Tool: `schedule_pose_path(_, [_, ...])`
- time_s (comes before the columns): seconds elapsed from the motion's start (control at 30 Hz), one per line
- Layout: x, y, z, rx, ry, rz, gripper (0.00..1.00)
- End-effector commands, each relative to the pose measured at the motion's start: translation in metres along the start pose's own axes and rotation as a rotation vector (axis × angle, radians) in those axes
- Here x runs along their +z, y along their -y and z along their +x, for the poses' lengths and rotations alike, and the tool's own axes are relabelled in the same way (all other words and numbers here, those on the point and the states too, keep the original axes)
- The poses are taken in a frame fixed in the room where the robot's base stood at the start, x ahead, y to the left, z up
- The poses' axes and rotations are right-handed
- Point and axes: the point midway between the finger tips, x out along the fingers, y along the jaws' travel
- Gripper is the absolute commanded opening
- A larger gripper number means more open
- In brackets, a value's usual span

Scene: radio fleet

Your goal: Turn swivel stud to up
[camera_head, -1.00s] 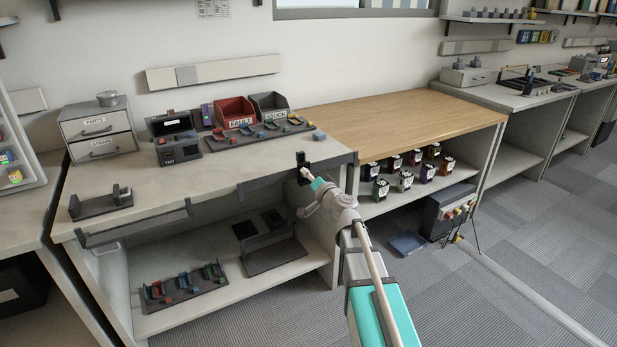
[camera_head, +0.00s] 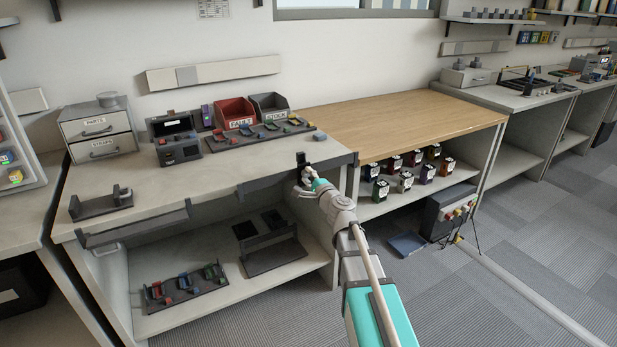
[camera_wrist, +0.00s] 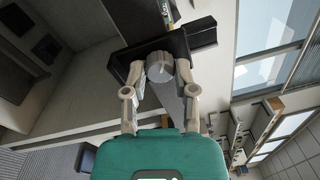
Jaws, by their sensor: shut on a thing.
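The swivel stud (camera_wrist: 160,68) is a round grey knob with a pale mark on its face. It is mounted against a dark bracket (camera_wrist: 201,34), which also shows at the bench's front right corner in the head view (camera_head: 301,158). My gripper (camera_wrist: 161,72) is shut on the stud, one finger on each side of it. In the head view my gripper (camera_head: 307,175) is at the bench corner and mostly hides the stud.
The grey bench (camera_head: 215,178) carries a parts drawer unit (camera_head: 99,128), a red bin (camera_head: 234,112) and a dark cradle (camera_head: 100,203). A lower shelf (camera_head: 200,298) holds racks under my arm's left. A wooden-topped bench (camera_head: 400,117) stands to the right, with several small radios below.

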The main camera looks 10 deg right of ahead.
Motion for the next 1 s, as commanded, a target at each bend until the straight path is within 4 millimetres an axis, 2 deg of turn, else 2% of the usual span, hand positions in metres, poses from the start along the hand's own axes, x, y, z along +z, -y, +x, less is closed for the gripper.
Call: schedule_pose_path(1.0, [0.0008,0.0003,0.0005,0.014,-0.054,0.891,0.0])
